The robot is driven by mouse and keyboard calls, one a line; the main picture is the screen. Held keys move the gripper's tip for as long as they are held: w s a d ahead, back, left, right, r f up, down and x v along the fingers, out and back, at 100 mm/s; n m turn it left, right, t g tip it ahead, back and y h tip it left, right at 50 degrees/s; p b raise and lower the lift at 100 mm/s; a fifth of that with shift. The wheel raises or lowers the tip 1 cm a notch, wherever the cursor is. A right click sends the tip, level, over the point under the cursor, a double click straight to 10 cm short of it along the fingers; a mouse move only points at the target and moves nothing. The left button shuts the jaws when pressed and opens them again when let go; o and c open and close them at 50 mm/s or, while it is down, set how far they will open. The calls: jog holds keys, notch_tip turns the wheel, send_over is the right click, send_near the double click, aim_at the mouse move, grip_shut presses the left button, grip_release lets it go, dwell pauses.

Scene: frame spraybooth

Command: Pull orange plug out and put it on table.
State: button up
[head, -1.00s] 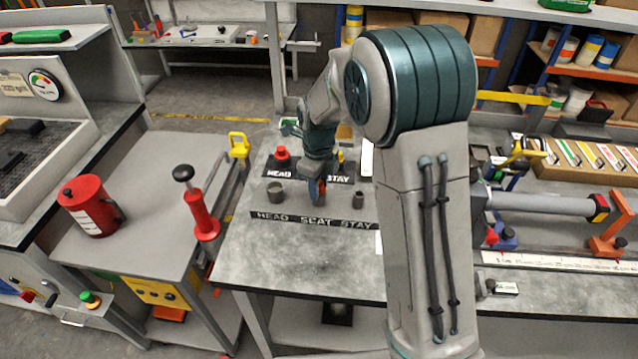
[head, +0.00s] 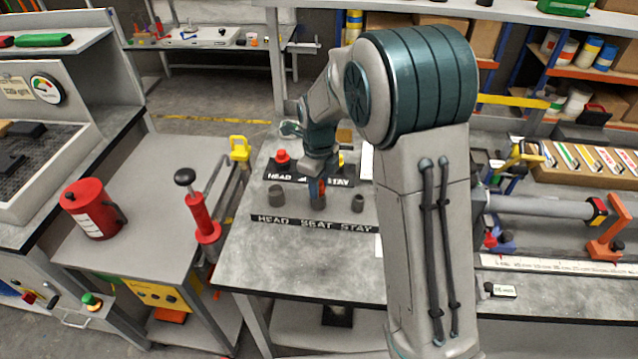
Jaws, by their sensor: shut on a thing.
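The orange plug (head: 322,186) shows as a small orange patch at my gripper, in the middle of the front row on the grey table (head: 300,262). My gripper (head: 317,190) points down and is shut on the plug. The fingers and the plug's lower end are small and partly hidden, so I cannot tell whether the plug is clear of its seat. A black strip lettered HEAD SEAT STAY (head: 310,224) lies in front of it.
Grey cylindrical pieces stand left (head: 277,195) and right (head: 357,203) of my gripper. A red-topped piece (head: 282,157) stands behind, by another lettered strip. The table's front is clear.

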jog(key=shift+r+p, duration=1.3)
jog(key=shift+r, duration=0.75)
jog(key=shift+s+d+n, duration=0.25)
jog(key=shift+s+n, duration=0.15)
jog(key=shift+n, duration=0.1)
jog(key=s+d+n+b, duration=0.1)
jog(key=s+d+n, duration=0.2)
jog(key=s+n, duration=0.55)
jog(key=s+d+n+b, duration=0.2)
jog(key=s+d+n, duration=0.1)
jog(key=s+n, duration=0.5)
jog(key=p, duration=0.2)
send_over(302, 259)
jog(key=shift+n, duration=0.35)
notch_tip(302, 259, down, 7)
jog(key=shift+s+d+f, duration=0.1)
jog(key=shift+f, duration=2)
